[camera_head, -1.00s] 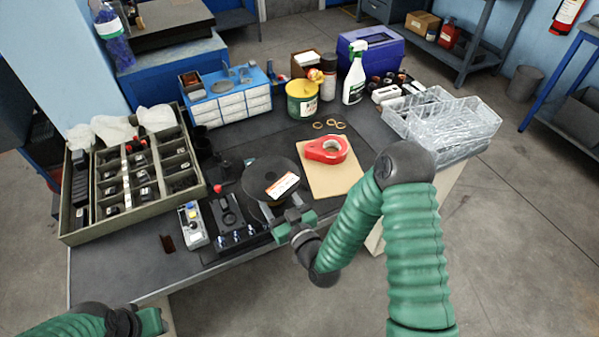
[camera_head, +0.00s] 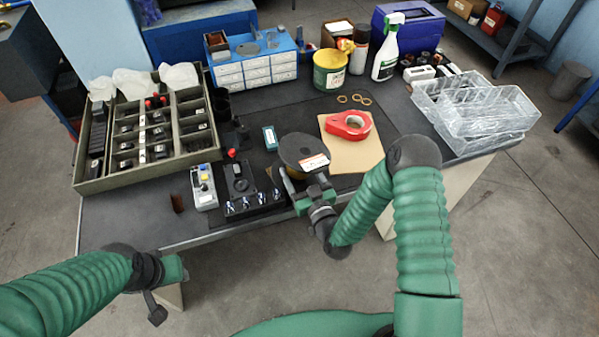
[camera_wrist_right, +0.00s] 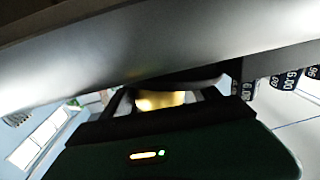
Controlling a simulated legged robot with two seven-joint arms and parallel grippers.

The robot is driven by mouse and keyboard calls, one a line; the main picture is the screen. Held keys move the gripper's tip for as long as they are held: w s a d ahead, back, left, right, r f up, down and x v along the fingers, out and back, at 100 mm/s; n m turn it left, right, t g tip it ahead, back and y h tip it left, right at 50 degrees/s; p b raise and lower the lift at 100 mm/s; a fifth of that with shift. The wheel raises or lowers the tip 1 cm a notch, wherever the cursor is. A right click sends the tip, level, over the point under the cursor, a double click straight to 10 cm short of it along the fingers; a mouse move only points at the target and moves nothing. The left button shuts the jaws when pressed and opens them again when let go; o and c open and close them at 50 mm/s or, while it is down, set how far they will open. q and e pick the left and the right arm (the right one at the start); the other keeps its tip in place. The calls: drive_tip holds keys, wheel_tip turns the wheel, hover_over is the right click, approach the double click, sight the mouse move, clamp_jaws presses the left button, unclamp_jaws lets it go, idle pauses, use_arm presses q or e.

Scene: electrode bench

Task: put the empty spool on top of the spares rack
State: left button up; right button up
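The empty spool is a dark round flange with a white label (camera_head: 303,152) and a yellowish core below it. It is in my right gripper (camera_head: 297,188), at the front middle of the bench. In the right wrist view the dark fingers stand on both sides of the golden core (camera_wrist_right: 160,100), under the wide grey flange (camera_wrist_right: 160,55). The spares rack appears to be the blue rack with pale drawers (camera_head: 245,74) at the back; several small items lie on its top. My left gripper (camera_head: 163,291) is low at the front left, off the bench; its finger opening is unclear.
A compartmented tray (camera_head: 187,157) stands left, a control box (camera_head: 203,187) and black knob unit (camera_head: 243,190) in front. A teal box (camera_head: 270,138) lies behind the spool. Red tape (camera_head: 347,125) rests on cardboard (camera_head: 350,155). A yellow tub (camera_head: 329,72) stands beside the rack.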

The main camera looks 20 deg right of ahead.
drive_tip(key=shift+s+a+f, duration=0.1)
drive_tip(key=shift+s+f, duration=0.2)
drive_tip(key=shift+f, duration=0.4)
drive_tip(key=shift+s, duration=0.2)
drive_tip(key=s+d+b, duration=0.1)
drive_tip(key=s, duration=1)
drive_tip(key=shift+r, duration=0.1)
drive_tip(key=o, duration=0.7)
drive_tip(key=shift+w+d, duration=0.1)
drive_tip(key=shift+c, duration=0.2)
